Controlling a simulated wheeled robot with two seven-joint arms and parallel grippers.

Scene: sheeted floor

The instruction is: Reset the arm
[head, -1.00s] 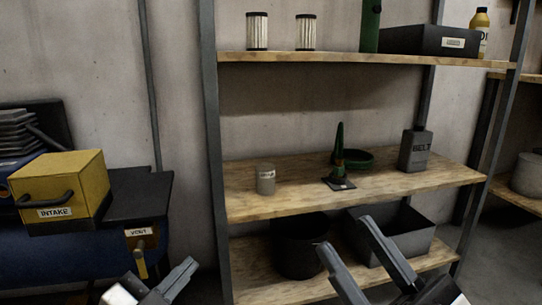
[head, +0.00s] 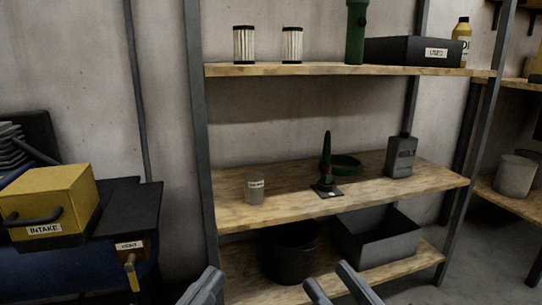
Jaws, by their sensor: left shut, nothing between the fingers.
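My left gripper (head: 211,272) shows at the bottom edge of the head view, left of centre, in front of the shelf unit's left post. Its fingers are together with nothing held. My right gripper (head: 325,273) is at the bottom edge, right of centre, in front of the lowest shelf. Its two fingers are spread apart and no object shows between them. Both grippers are cut off by the frame's lower edge, so the wrists and most of the arms are hidden.
A shelf unit with a wooden middle shelf (head: 290,207) stands ahead. Its lowest level holds a dark bucket (head: 288,258) and a grey bin (head: 378,243). A yellow INTAKE box (head: 52,200) sits at the left. Floor (head: 490,255) shows at the right.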

